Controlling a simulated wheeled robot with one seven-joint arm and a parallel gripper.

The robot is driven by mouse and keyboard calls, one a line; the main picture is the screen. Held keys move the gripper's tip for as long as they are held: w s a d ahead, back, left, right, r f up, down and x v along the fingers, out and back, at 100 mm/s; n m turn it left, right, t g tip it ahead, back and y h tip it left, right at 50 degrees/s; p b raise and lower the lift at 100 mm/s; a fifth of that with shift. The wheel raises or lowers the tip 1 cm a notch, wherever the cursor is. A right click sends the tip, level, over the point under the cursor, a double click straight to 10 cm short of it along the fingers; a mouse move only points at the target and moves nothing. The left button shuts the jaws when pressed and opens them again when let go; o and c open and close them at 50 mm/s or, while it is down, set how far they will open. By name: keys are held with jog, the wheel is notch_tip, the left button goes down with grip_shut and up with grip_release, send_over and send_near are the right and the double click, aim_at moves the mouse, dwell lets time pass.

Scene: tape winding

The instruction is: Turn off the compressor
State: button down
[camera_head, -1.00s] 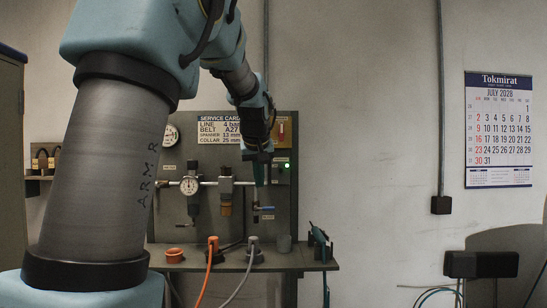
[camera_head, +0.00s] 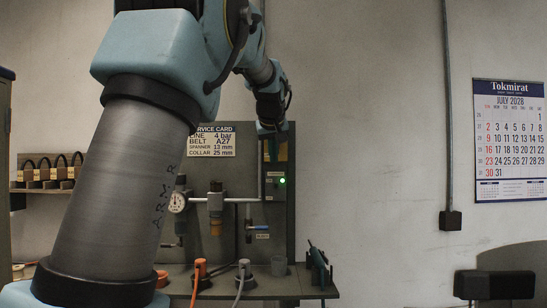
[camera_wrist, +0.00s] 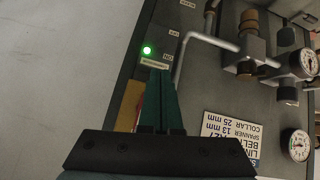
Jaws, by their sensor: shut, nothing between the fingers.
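The compressor's switch plate (camera_wrist: 127,106), yellow with a reddish part, shows partly in the wrist view, just left of my fingers. In the head view my wrist and gripper hide most of it at the panel's upper right. A green lamp (camera_head: 282,181) is lit below it; it also glows in the wrist view (camera_wrist: 147,50). My gripper (camera_wrist: 160,88) has its dark green fingers together and empty, over the panel beside the plate. It also shows in the head view (camera_head: 271,150). I cannot tell whether the fingers touch the switch.
The grey panel (camera_head: 281,220) carries a service card (camera_head: 211,141), a gauge (camera_head: 177,202), pipes and a blue-handled valve (camera_head: 258,236).

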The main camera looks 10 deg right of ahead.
aim_at(274, 172)
jog(key=p+x, duration=0.2)
jog(key=x, duration=0.5)
jog(key=shift+w+f, duration=0.3)
jog(key=shift+s+f+b, duration=0.1)
jog(key=shift+b, duration=0.2)
jog(key=shift+f+b, duration=0.15)
jog(key=shift+b, duration=0.25)
jog(key=shift+s+t+b, duration=0.1)
jog(key=shift+t+b, duration=0.2)
